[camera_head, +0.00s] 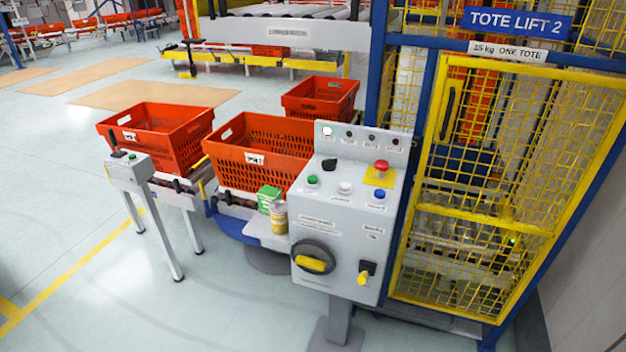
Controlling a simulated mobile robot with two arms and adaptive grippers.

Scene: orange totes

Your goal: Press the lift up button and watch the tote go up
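A grey control box (345,215) on a post stands in front of the lift cage. Its sloped top has a green button (313,181), a white button (345,188), a blue button (378,195), a black selector and a red mushroom button (381,166) on a yellow plate. I cannot read which one is lift up. One lamp (327,131) on the back panel is lit whitish green. Orange totes stand left of the box: one at the left (160,136), one in the middle (262,150), one behind (320,98). Neither of my grippers is in view.
The yellow mesh lift cage (510,190) under a "TOTE LIFT 2" sign (513,22) fills the right. A green box (269,199) and a small bottle (279,217) sit on a shelf beside the control box. A smaller control post (130,172) stands left. Floor at front left is clear.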

